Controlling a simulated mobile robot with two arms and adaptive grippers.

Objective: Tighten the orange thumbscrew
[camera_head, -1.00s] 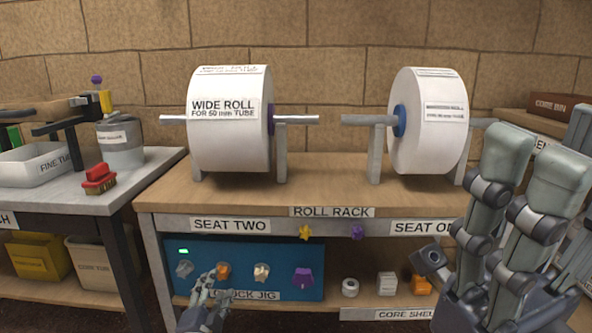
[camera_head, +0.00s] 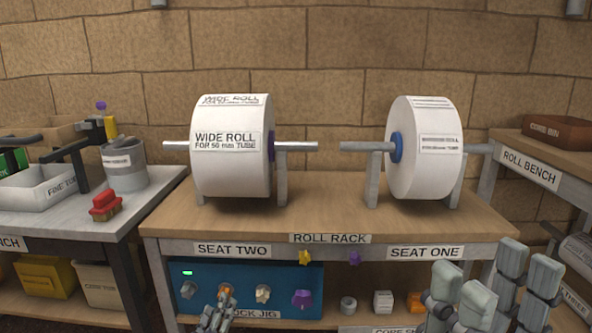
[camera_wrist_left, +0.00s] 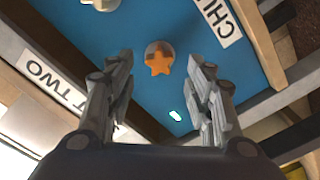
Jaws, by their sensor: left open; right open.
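The orange thumbscrew (camera_head: 224,290) is on the front of the blue jig panel (camera_head: 305,275) under the rack's top. My right gripper (camera_head: 493,270) is open and empty at the lower right, in front of the rack.
The panel also bears a grey knob (camera_head: 188,290), a beige knob (camera_head: 263,293), a purple knob (camera_head: 302,299) and a lit green lamp (camera_head: 187,273). Yellow (camera_head: 305,257) and purple (camera_head: 354,258) stars sit on the rack edge above. Two large rolls stand on top.

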